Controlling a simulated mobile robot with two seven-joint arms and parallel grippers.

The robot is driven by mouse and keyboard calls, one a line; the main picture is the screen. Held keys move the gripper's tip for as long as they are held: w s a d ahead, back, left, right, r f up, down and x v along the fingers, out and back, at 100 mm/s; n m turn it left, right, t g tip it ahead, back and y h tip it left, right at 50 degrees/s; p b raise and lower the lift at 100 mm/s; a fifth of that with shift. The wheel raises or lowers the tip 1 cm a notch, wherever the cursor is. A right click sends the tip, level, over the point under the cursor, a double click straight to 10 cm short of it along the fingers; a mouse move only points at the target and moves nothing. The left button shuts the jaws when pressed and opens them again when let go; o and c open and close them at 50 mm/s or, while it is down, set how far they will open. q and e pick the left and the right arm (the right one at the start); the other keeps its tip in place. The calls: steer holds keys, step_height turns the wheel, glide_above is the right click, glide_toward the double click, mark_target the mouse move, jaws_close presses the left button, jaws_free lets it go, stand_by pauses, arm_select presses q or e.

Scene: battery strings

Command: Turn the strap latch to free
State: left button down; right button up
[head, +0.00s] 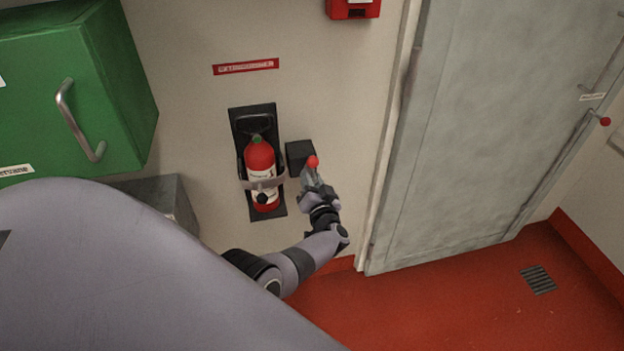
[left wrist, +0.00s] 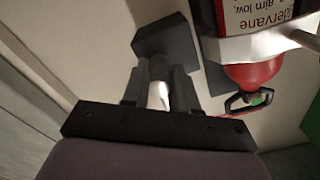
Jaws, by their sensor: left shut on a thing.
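The strap latch is a dark block (head: 299,154) on the wall just right of the extinguisher, with a red-tipped lever (head: 313,161). My left gripper (head: 314,178) is at this lever, and its arm comes up from below. In the left wrist view, the left gripper's two fingers (left wrist: 158,92) are shut on the pale lever (left wrist: 156,68) in front of the dark block (left wrist: 165,38). The red extinguisher (head: 260,160) stands upright in its black wall bracket (head: 240,121), with a grey strap (head: 262,184) across it. My right gripper is not in view.
A green cabinet (head: 130,90) with a bar handle is on the wall at left, above a grey box (head: 175,195). A grey door (head: 470,140) stands at right. The red floor (head: 440,305) in front of it is clear apart from a drain grate (head: 538,279).

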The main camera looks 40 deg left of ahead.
arm_select(q)
steer(key=shift+w+r, duration=0.25)
steer(key=shift+r, duration=0.2)
steer(key=c, duration=0.9)
jaws_free()
steer(key=shift+d, duration=0.1)
steer(key=shift+f, duration=0.2)
steer(key=shift+s, duration=0.1)
steer(key=p+v, duration=0.2)
steer(key=v, duration=0.5)
steer(key=shift+p, duration=0.3)
steer(key=shift+d, duration=0.1)
